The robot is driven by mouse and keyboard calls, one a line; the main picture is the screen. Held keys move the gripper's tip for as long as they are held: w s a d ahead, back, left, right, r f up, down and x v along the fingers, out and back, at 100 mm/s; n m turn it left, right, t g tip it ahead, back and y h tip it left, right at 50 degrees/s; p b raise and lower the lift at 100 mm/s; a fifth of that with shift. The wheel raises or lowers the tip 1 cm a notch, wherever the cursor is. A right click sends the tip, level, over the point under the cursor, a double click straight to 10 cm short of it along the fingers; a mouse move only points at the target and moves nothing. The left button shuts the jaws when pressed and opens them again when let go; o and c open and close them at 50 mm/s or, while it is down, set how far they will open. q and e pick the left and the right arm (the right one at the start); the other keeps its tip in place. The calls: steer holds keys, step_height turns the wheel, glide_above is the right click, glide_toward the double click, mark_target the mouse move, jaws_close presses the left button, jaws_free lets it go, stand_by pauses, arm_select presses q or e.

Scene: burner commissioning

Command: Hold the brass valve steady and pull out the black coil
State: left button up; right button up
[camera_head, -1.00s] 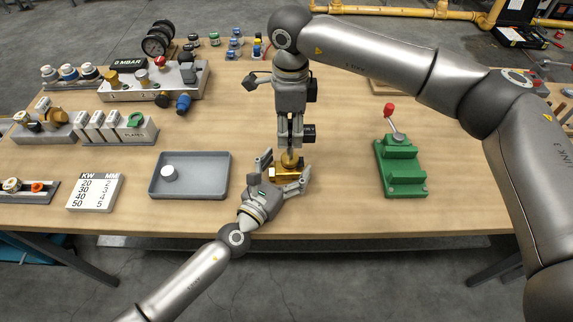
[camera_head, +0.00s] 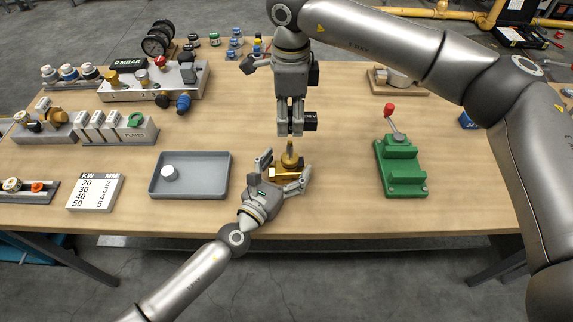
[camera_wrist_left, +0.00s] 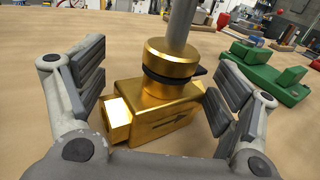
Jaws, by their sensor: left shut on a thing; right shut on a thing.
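My right gripper (camera_head: 290,132) points down above the stem, shut on the black coil (camera_head: 310,121). The coil shows at the right of the fingers, clear of the valve; the fingers hide part of it.
A grey tray (camera_head: 190,192) with a small white round piece (camera_head: 168,173) lies left of the valve. A green fixture (camera_head: 401,165) with a red-knobbed lever stands to the right. A number card (camera_head: 95,191) lies at the front left. Table between valve and green fixture is clear.

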arm_select(q)
steer(key=shift+f, duration=0.15)
arm_select(e)
steer(key=shift+r, duration=0.25)
arm_select(q)
steer(key=o, duration=1.3)
steer(key=shift+o, duration=0.2)
steer(key=v, duration=1.2)
